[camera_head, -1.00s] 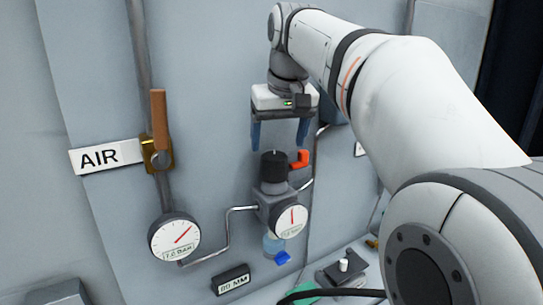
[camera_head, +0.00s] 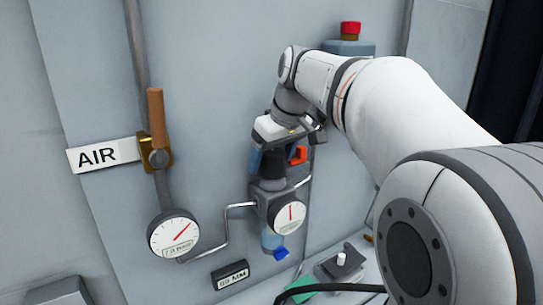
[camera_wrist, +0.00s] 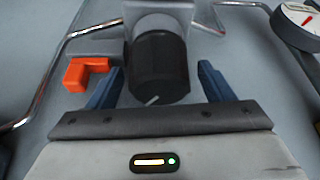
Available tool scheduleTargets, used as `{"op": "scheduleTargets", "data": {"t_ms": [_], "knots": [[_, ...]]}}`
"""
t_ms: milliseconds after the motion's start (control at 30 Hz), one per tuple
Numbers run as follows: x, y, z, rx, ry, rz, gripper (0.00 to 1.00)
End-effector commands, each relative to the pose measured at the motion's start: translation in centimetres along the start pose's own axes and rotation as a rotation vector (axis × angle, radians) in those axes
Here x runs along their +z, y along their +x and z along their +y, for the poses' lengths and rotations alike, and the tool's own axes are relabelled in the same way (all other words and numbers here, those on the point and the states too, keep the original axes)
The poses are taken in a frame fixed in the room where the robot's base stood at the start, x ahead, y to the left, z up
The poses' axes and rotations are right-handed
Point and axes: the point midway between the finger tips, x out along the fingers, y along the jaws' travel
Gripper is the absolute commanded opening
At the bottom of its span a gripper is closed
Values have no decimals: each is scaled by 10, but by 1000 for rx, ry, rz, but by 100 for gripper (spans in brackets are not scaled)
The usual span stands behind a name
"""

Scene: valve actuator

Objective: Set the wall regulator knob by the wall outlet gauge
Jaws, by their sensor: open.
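The black regulator knob (camera_wrist: 158,68) with a white index line shows in the wrist view. In the head view the knob (camera_head: 272,164) is partly hidden by my gripper (camera_head: 272,168). My open gripper (camera_wrist: 158,90) has one blue finger on each side of the knob, with a gap visible on both sides. The outlet gauge (camera_head: 290,217), white with a red needle pointing about straight up, sits on the regulator body (camera_head: 264,200). An orange tab (camera_wrist: 86,73) sits beside the knob, close to one finger.
A larger gauge (camera_head: 174,235) hangs on the pipe at left, below an orange-brown valve handle (camera_head: 156,118) and an AIR sign (camera_head: 100,155). A red button (camera_head: 350,29) is at the upper right. Thin metal tubes (camera_wrist: 45,85) run close by. A labelled block (camera_head: 230,275) is below.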

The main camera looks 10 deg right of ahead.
Motion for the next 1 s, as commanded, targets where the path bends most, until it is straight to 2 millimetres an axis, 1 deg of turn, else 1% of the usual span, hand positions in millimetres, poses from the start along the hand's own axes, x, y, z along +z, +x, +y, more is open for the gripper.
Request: {"op": "scheduleTargets", "data": {"t_ms": [267,367,800,833,1000], "knots": [[0,3,0,1,0,1,75],[0,3,0,1,0,0,68],[0,3,0,1,1,0,32],[0,3,0,1,1,0,30],[0,3,0,18,39,-1,30]]}}
